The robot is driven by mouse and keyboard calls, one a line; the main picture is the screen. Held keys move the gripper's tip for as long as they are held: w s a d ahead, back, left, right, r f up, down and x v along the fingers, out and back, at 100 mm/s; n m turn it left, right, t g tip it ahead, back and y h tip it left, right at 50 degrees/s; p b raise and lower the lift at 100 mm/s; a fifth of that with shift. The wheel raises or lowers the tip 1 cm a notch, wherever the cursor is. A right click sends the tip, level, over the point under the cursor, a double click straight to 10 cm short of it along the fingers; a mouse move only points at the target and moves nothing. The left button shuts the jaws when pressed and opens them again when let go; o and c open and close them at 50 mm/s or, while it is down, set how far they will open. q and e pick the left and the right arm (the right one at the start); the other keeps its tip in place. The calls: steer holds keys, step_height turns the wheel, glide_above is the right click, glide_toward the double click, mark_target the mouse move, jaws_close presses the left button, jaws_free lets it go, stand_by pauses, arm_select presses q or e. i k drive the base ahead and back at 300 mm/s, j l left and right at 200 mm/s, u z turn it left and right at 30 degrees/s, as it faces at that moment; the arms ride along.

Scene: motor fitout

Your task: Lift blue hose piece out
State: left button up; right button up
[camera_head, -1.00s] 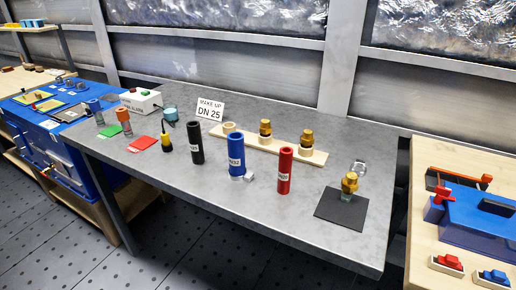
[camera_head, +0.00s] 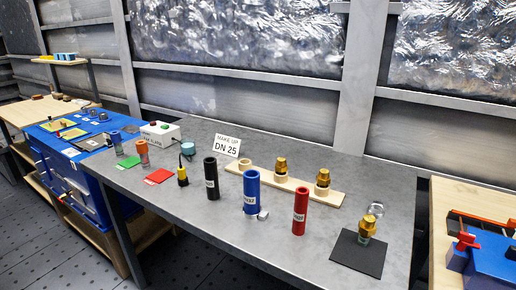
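The blue hose piece (camera_head: 251,192) stands upright on the grey table (camera_head: 215,235), between a black hose piece (camera_head: 211,179) on its left and a red hose piece (camera_head: 300,211) on its right. It carries a white label on its side. A small silver part (camera_head: 263,215) lies at its foot on the right. Neither of my grippers shows in the head view.
A wooden strip (camera_head: 342,199) with brass fittings (camera_head: 282,169) lies behind the hoses. A "MAKE UP DN 25" sign (camera_head: 226,143) stands behind. A black mat (camera_head: 358,253) holds another brass fitting (camera_head: 367,226). The table front is clear.

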mark_target(252, 194)
steer(key=z, duration=0.95)
steer(key=j+z, duration=0.5)
steer(key=z, duration=0.2)
steer(key=j+z, duration=0.2)
steer(key=z, duration=0.15)
steer(key=k+j+z, duration=0.45)
steer(key=j+z, duration=0.15)
steer(key=j, duration=0.2)
steer(key=k+j, duration=0.4)
steer(key=j, duration=0.15)
steer(key=k+j+z, duration=0.1)
steer(key=k+j, duration=0.25)
steer(key=j, duration=0.2)
